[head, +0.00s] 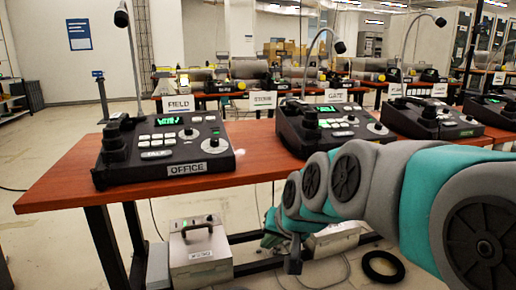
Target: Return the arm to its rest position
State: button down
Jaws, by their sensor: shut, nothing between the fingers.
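My arm (369,181), teal and grey, reaches in from the right and bends down in front of the wooden table. My gripper (293,264) hangs small and dark at its far end, below the table's front edge. It is shut and nothing shows in it. The paging phone labelled OFFICE (165,152) stands on the left of the table, apart from my gripper. A second paging phone (331,127) stands in the middle, partly hidden by my arm. A third paging phone (430,117) stands to the right.
The table (75,171) has a bare left end. Below it are a grey metal box (200,255) and a black ring (383,267) on the floor. Gooseneck microphones (133,60) rise from the phones. Signs reading FIELD (180,103) and GATE (334,95) stand behind.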

jog(key=s+d+f+g+h, duration=0.1)
jog(key=s+d+f+g, duration=0.1)
jog(key=s, duration=0.7)
jog(key=s+d+f+g+h, duration=0.1)
jog(key=s+d+f+g, duration=0.2)
jog(key=s, duration=0.7)
jog(key=s+d+f+n+g+h, duration=0.1)
jog(key=s+d+f+g, duration=0.1)
jog(key=s+d+f, duration=0.4)
jog(key=s+d, duration=0.1)
jog(key=s, duration=0.2)
jog(key=shift+s+d+f+g, duration=0.2)
jog(key=shift+d+g, duration=0.1)
jog(key=shift+g, duration=0.1)
jog(key=shift+w, duration=0.1)
